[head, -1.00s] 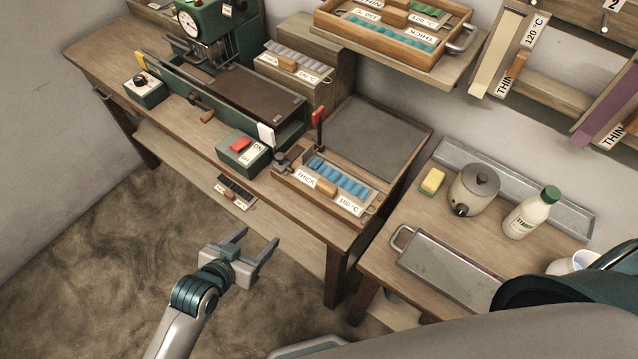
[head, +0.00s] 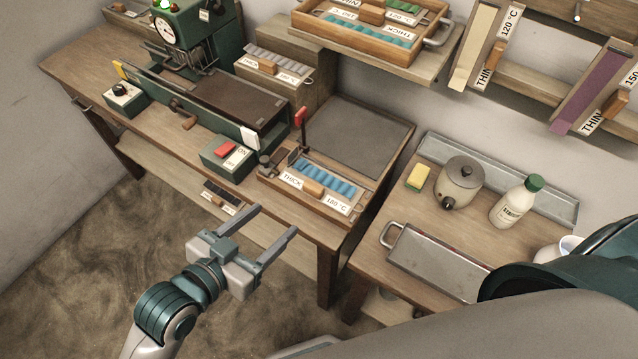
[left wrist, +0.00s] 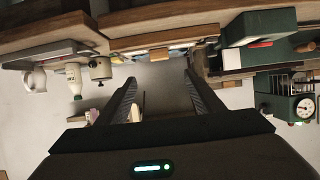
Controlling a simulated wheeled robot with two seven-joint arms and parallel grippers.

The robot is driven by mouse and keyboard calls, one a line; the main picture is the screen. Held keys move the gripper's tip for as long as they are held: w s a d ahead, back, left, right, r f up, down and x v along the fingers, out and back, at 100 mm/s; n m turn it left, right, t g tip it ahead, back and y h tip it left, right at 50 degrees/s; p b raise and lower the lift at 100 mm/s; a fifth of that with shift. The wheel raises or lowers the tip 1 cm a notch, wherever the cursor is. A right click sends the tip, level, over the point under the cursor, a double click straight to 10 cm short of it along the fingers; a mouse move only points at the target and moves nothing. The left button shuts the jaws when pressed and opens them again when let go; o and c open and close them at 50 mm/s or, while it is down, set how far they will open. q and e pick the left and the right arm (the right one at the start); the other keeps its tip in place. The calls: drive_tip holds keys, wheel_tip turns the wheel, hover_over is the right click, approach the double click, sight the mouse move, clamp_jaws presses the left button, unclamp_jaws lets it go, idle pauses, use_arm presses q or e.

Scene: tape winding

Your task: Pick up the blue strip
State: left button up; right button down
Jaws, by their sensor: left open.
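A blue ridged strip (head: 325,178) lies in a wooden tray (head: 276,188) labelled "THICK" and "180 °C", at the right front of the workbench. My left gripper (head: 275,227) is open and empty, in front of the bench edge and below the tray in the head view. Its two fingers point toward the bench. In the left wrist view the open fingers (left wrist: 158,95) have nothing between them close up; the picture looks upside down, and I cannot make out the blue strip clearly there. My right gripper is not in view.
A red-handled lever (head: 300,120) stands beside the tray. A green switch box (head: 228,155) is to its left. A side table to the right holds a metal tray (head: 430,262), pot (head: 461,182), sponge (head: 417,177) and bottle (head: 516,203). A dark strip (head: 222,196) lies on the lower shelf.

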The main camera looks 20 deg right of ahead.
use_arm(q)
drive_tip(key=p, duration=0.2)
approach(311, 189)
drive_tip(key=x, duration=0.5)
drive_tip(key=shift+w+d+r, duration=0.1)
drive_tip(key=shift+w, duration=0.1)
drive_tip(key=shift+w+d, duration=0.15)
drive_tip(key=shift+d, duration=0.05)
drive_tip(key=shift+w+d+f+p, duration=0.25)
drive_tip(key=shift+d+f+p, duration=0.1)
drive_tip(key=shift+p, duration=0.15)
drive_tip(key=p+x, duration=0.1)
drive_tip(key=x, duration=0.2)
drive_tip(key=shift+w+d+f, duration=0.1)
drive_tip(key=shift+d+f, duration=0.05)
drive_tip(key=shift+d, duration=0.05)
drive_tip(key=shift+w+d+f, duration=0.15)
drive_tip(key=shift+d+f, duration=0.05)
drive_tip(key=shift+d, duration=0.05)
drive_tip(key=c, duration=1.2)
